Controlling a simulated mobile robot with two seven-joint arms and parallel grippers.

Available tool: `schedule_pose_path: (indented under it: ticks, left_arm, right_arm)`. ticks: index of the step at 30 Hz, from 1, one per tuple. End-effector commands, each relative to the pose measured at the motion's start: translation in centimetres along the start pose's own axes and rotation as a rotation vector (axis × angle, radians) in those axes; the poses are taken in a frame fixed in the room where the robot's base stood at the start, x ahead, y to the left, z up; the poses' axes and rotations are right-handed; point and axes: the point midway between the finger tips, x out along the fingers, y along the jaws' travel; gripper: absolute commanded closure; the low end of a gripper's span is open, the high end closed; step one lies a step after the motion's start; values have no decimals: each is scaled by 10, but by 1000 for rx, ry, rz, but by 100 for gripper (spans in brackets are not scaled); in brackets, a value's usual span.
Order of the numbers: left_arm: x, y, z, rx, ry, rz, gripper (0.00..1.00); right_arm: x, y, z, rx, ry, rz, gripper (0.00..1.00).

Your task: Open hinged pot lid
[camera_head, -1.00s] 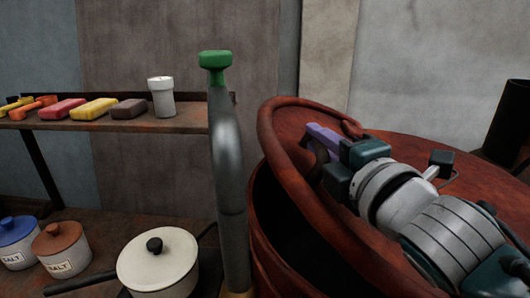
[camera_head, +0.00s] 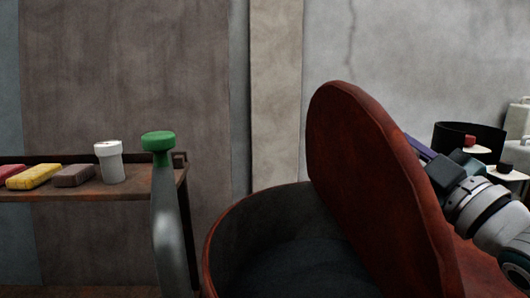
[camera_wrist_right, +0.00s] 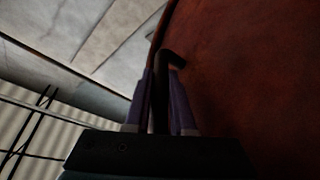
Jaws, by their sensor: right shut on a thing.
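The vat (camera_head: 245,235) is a large red-rimmed pot with a dark inside, at the bottom middle of the head view. Its red hinged lid (camera_head: 365,170) stands steeply tilted up on the right side, and the opening shows at the left. My right gripper (camera_head: 418,148) is behind the lid, partly hidden by its edge. In the right wrist view its two purple fingers (camera_wrist_right: 162,100) are shut on a dark lid handle (camera_wrist_right: 172,62), close to the lid's red face (camera_wrist_right: 250,80). My left gripper is not in view.
A grey pipe with a green knob (camera_head: 158,142) stands left of the vat. A shelf (camera_head: 130,192) behind it holds a white cup (camera_head: 110,162) and several bars. A black pot (camera_head: 470,138) and white items are at the far right.

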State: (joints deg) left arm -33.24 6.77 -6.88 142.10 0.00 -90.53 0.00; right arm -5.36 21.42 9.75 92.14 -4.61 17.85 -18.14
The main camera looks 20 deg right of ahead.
Motion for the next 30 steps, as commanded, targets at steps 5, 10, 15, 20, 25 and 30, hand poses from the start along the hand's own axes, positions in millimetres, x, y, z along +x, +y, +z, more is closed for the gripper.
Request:
schedule_pose_path:
  ticks: [5,10,15,20,25,30]
  left_arm:
    - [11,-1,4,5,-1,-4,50]
    - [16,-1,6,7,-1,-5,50]
    - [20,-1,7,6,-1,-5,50]
    - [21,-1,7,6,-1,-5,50]
    - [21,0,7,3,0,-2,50]
    - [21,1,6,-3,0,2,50]
  right_arm:
    - [-9,19,21,114,3,51,100]
    - [-14,31,35,196,3,84,100]
    - [-18,38,44,244,2,103,100]
    - [-20,41,47,266,2,111,100]
    - [-20,41,48,272,0,113,100]
    - [-20,41,48,271,-1,112,100]
